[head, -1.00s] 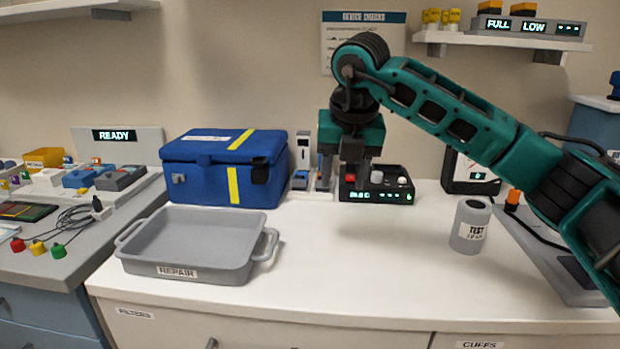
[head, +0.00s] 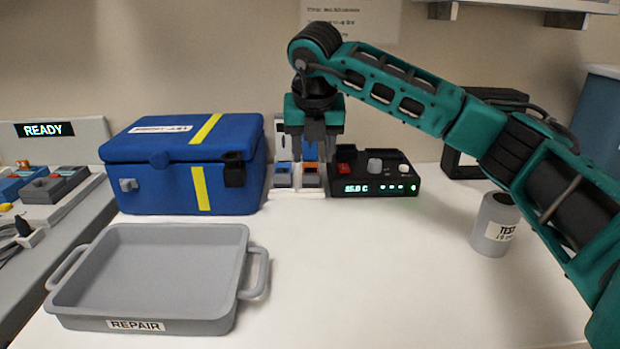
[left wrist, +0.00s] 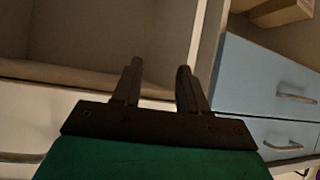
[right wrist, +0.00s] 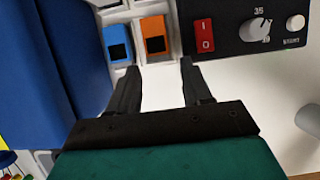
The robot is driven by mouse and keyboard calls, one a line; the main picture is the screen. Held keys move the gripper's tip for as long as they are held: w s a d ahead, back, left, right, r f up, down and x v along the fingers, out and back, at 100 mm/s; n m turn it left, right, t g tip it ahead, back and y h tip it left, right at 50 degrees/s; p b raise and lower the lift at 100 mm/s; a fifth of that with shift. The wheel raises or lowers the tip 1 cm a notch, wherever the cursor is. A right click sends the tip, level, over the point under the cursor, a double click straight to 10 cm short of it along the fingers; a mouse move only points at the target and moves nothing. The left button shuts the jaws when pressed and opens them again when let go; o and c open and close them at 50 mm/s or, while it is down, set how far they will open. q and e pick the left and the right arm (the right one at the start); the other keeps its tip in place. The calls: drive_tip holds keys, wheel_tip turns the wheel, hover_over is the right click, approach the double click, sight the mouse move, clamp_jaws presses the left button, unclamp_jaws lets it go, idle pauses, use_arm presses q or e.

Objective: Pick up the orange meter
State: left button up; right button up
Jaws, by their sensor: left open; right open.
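The orange meter (right wrist: 155,32) has a dark square screen and sits at the top of the right wrist view, beside a blue one. In the head view the orange meter (head: 310,168) is partly hidden behind my right gripper (head: 315,148). The right gripper (right wrist: 158,68) is open and empty, its fingers pointing towards the meter. The fingertips appear just short of it; I cannot tell the exact gap. My left gripper (left wrist: 159,68) is open and empty, facing cabinets, and does not show in the head view.
A blue case (head: 160,180) stands close left of the meters. A black control unit (head: 375,188) with a red switch stands close right. A grey REPAIR tray (head: 245,262) is at front left, and a grey TEST cylinder (head: 487,240) at right. The middle counter (head: 370,270) is clear.

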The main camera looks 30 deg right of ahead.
sight(311, 172)
drive_tip(key=shift+w+b+x, duration=0.15)
drive_tip(key=shift+b+x, duration=0.1)
drive_tip(key=shift+x, duration=1.3)
drive_tip(key=shift+w+b+x, duration=0.15)
drive_tip(key=shift+b+x, duration=0.1)
drive_tip(key=shift+x, duration=1.35)
drive_tip(key=shift+a+r, duration=0.1)
drive_tip(key=shift+c, duration=0.3)
drive_tip(key=c, duration=0.8)
